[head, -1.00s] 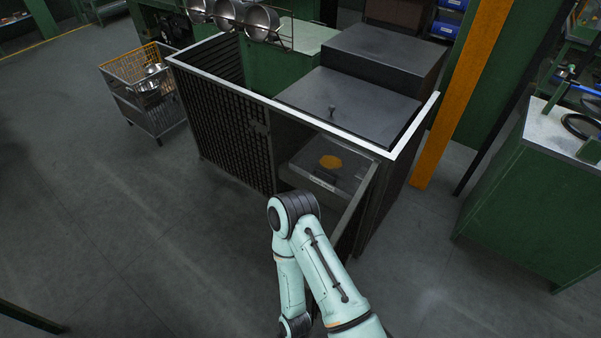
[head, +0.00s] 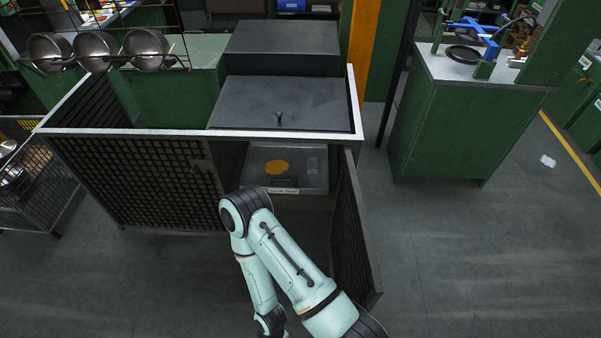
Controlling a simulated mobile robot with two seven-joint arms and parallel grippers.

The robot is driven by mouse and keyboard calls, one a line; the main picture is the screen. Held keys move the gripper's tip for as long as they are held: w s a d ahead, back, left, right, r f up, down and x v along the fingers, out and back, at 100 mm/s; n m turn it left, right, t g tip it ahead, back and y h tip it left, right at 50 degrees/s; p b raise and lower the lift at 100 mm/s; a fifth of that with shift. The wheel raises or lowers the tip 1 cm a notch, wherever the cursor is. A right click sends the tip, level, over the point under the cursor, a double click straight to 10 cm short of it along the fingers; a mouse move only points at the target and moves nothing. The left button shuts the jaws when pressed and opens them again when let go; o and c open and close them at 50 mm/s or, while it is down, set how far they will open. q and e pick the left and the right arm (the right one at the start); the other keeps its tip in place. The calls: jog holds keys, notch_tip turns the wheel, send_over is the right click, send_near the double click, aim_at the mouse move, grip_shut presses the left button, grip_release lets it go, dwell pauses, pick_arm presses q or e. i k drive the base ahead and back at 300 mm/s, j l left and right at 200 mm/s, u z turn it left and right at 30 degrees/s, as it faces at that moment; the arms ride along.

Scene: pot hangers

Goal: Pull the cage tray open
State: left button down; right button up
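The cage tray (head: 312,172) is a grey, shallow box inside the dark mesh cage (head: 140,182). The cage door (head: 352,235) stands swung open on the right of the opening. My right arm comes in from the bottom right and bends in front of the cage, its elbow just below the tray's left front in the picture. Its wrist runs down to the bottom edge, and the gripper is out of view. My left gripper is not in view.
A dark box-shaped block (head: 280,50) rises behind the cage top. Round pots (head: 146,48) hang at the upper left. A wire basket cart (head: 42,195) stands at the left and a green workbench (head: 450,130) at the right. The floor right of the door is clear.

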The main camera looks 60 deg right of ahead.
aim_at(275, 167)
jog(key=i+l+z, duration=0.15)
jog(key=i+z, duration=0.15)
jog(key=z, duration=0.2)
jog(key=i+z, duration=0.3)
jog(key=z, duration=0.2)
jog(key=i+j+z, duration=0.1)
jog(key=i+z, duration=0.2)
jog(key=z, duration=0.15)
jog(key=i+l+z, duration=0.1)
jog(key=i+z, duration=0.75)
